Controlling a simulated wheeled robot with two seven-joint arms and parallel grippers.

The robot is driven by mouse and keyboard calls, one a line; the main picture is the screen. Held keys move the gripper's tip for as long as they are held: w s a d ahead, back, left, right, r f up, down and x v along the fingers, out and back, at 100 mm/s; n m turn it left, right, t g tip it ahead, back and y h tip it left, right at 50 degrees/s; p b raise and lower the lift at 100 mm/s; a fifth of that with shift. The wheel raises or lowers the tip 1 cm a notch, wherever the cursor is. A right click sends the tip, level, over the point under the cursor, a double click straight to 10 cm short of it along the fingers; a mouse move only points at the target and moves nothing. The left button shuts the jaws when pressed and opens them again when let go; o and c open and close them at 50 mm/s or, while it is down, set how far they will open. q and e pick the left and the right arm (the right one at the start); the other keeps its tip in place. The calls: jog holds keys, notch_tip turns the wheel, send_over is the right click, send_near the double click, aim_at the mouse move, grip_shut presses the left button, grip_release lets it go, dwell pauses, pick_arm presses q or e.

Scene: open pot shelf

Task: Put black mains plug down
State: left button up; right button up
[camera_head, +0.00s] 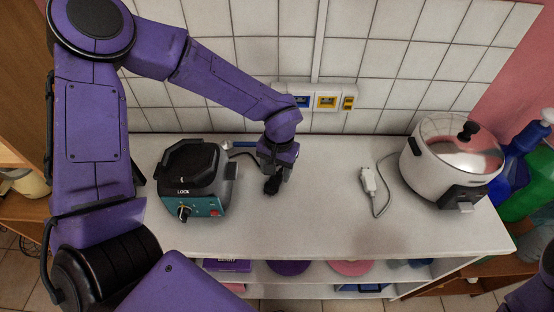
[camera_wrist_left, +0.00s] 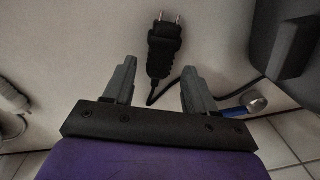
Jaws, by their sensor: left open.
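The black mains plug (camera_head: 272,186) lies on the white counter (camera_head: 310,220), right of the teal cooker. In the left wrist view the plug (camera_wrist_left: 164,45) shows its two metal pins pointing away from my gripper, its cord running back between the fingers. My left gripper (camera_head: 275,172) is just above the counter at the plug. In the left wrist view its two grey fingers (camera_wrist_left: 158,78) are spread apart, with gaps to the plug on both sides. My right gripper is out of view.
A teal appliance with a black lid (camera_head: 195,180) stands left of the plug. A white plug with a cord (camera_head: 369,180) lies to the right, near a silver-lidded cooker (camera_head: 450,160). Wall sockets (camera_head: 326,101) are behind. The counter front is clear.

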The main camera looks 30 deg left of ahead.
aim_at(278, 178)
pick_arm(q)
notch_tip(278, 178, up, 12)
jog(key=shift+d, duration=0.3)
jog(key=shift+f, duration=0.1)
